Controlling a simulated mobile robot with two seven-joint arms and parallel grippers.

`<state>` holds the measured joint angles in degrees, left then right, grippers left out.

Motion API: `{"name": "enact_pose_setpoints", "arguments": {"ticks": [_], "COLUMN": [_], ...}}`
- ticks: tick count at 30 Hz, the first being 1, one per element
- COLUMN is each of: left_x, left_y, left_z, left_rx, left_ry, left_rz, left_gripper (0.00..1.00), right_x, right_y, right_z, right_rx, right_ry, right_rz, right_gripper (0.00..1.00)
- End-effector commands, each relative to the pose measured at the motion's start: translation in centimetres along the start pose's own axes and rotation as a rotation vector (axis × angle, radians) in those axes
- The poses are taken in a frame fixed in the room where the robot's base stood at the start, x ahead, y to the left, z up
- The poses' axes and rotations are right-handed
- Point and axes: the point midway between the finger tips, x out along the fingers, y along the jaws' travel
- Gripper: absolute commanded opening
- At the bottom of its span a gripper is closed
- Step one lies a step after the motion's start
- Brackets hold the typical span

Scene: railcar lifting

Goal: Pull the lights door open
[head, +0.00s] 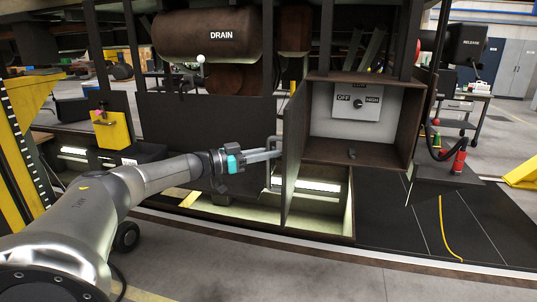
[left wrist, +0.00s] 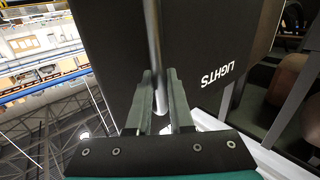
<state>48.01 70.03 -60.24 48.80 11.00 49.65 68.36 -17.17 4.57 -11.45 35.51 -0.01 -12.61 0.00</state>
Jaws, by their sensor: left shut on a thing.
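The lights door (head: 295,155) is a dark panel hinged at the left of an open box. It stands swung outward, so the inside of the box shows. In the left wrist view the door (left wrist: 112,40) carries the word LIGHTS, turned nearly upside down. The door's metal bar handle (head: 271,178) is on its outer face; in the left wrist view the handle (left wrist: 154,40) runs down between the fingers. My left gripper (head: 276,154) is shut on the handle; it also shows in the left wrist view (left wrist: 160,90). My right gripper is not in view.
Inside the box is a light panel with an OFF/HIGH knob (head: 360,102). A brown DRAIN tank (head: 208,36) is at the upper left. A yellow frame (head: 20,135) stands far left.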

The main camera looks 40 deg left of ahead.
Motion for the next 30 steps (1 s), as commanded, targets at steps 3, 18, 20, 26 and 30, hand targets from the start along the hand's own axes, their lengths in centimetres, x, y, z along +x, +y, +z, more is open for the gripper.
{"name": "enact_pose_setpoints", "arguments": {"ticks": [3,18,20,26,30], "left_x": [0.0,0.0,-0.2,-2.1,-4.2], "left_y": [-0.3,-0.1,-0.1,-0.1,-0.1], "left_z": [-0.7,-0.1,-0.1,0.1,0.2], "left_rx": [0.001,0.0,0.0,-0.001,0.001], "left_ry": [0.013,0.004,0.003,-0.001,-0.002], "left_rz": [-0.01,-0.002,-0.003,-0.003,-0.003], "left_gripper": [0.23,0.5,0.5,0.5,0.5], "right_x": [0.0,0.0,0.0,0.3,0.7], "right_y": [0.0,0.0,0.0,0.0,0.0], "right_z": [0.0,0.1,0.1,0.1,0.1], "right_rx": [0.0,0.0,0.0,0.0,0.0], "right_ry": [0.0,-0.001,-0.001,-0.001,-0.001], "right_rz": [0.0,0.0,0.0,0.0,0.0], "right_gripper": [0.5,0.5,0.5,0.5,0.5]}}
